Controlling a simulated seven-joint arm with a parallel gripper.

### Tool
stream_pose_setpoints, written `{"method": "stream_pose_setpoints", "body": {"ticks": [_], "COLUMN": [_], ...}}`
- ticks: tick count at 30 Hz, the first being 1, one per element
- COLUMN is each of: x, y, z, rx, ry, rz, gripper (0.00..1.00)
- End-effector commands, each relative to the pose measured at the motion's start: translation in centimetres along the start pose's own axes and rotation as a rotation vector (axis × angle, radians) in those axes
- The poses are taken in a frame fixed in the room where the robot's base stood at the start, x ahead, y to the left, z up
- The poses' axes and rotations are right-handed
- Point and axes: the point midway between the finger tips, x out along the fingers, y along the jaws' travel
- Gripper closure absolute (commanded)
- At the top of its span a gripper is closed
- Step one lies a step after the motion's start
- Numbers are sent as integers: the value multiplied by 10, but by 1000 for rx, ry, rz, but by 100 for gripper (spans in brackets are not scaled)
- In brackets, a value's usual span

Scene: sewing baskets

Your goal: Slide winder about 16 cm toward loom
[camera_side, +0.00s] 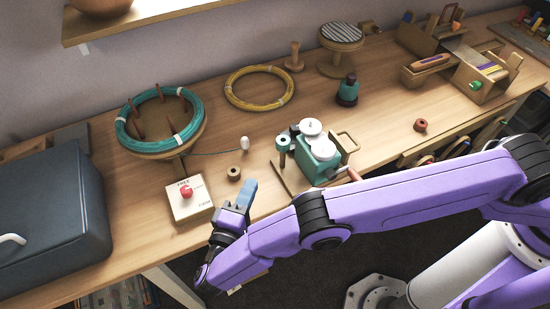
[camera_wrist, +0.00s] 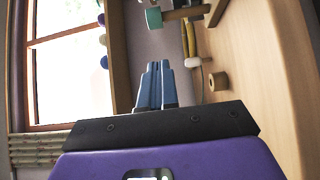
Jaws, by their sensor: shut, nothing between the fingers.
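The winder (camera_side: 318,163) is a teal machine with white rollers on a wooden base, in the middle of the bench in the side view. A wooden frame with coloured threads (camera_side: 485,75) at the back right may be the loom; I cannot tell for certain. My gripper (camera_side: 250,190) is at the front of the bench, left of the winder and apart from it. Its blue fingers are shut with nothing between them, and they also show in the wrist view (camera_wrist: 157,68). The winder is not clearly identifiable in the wrist view.
A small wooden spool (camera_side: 233,173) and a white egg-shaped piece (camera_side: 245,143) are near my gripper. A box with a red button (camera_side: 190,207) is to its left. A dark bottle (camera_side: 347,90) stands behind the winder. A red-brown spool (camera_side: 420,125) lies to the winder's right.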

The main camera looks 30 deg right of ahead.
Motion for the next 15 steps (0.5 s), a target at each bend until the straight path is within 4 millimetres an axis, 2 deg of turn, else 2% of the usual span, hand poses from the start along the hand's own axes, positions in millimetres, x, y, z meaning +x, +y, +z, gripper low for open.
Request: {"method": "stream_pose_setpoints", "body": {"ticks": [1, 11, 15], "x": [11, 73, 83], "y": [1, 0, 0], "z": [0, 0, 10], "rx": [0, -2, -2], "ry": [-3, -3, 0], "rz": [1, -1, -1], "gripper": [100, 100, 100]}}
